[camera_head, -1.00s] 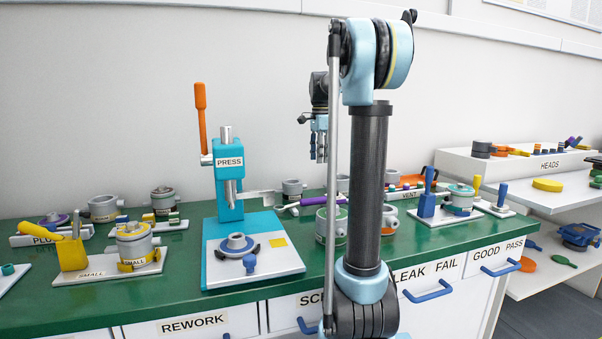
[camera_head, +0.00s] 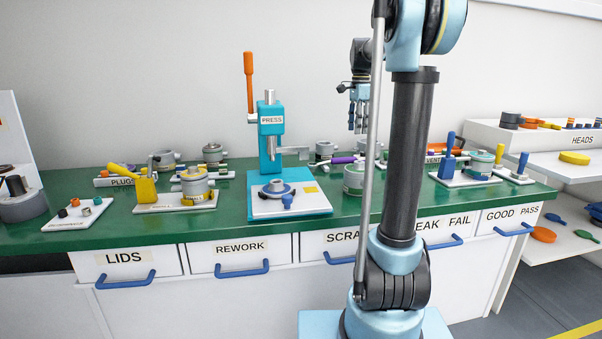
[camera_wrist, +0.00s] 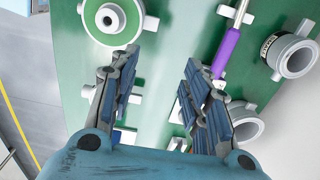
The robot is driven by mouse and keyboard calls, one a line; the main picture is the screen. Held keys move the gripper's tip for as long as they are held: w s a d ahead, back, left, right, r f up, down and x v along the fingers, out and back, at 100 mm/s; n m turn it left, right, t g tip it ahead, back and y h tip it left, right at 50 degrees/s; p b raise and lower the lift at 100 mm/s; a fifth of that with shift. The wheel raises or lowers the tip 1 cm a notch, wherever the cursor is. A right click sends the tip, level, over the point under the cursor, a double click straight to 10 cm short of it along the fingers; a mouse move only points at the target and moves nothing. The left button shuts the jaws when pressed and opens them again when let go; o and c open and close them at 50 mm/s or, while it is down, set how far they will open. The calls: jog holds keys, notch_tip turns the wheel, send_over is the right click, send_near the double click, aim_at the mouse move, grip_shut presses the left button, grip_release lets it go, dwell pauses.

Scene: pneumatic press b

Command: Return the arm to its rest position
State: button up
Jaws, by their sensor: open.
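My arm stands upright in front of the green bench in the head view, folded over at its top. My gripper (camera_head: 359,118) hangs fingers down behind my arm column, above the bench and to the right of the press (camera_head: 271,135). In the wrist view my gripper (camera_wrist: 158,95) shows two blue-grey fingers spread apart with nothing between them. Below the fingers lies the green bench top (camera_wrist: 160,58). A round green-rimmed part (camera_wrist: 110,20) and a purple-handled tool (camera_wrist: 228,50) lie past the fingertips.
The press has an orange lever (camera_head: 249,80) standing high at its left. Fixtures and a yellow holder (camera_head: 145,188) crowd the left of the bench. The HEADS shelf (camera_head: 545,143) stands at the right. Drawers with blue handles (camera_head: 242,271) project along the front.

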jog(key=s+f+n, duration=0.1)
jog(key=s, duration=0.3)
jog(key=s+f+n, duration=0.1)
jog(key=s+n, duration=0.1)
jog(key=s, duration=0.2)
jog(key=s+a+f+n, duration=0.1)
jog(key=s+f, duration=0.1)
jog(key=s, duration=0.2)
jog(key=shift+s+n+t, duration=0.3)
jog(key=shift+s+n, duration=0.05)
jog(key=shift+n, duration=0.05)
jog(key=s+f+n+t, duration=0.1)
jog(key=s+f+n, duration=1)
jog(key=s+f, duration=1.1)
jog(key=s+a, duration=0.1)
jog(key=s, duration=0.2)
jog(key=shift+s+f+t, duration=0.25)
jog(key=shift+f+t, duration=0.05)
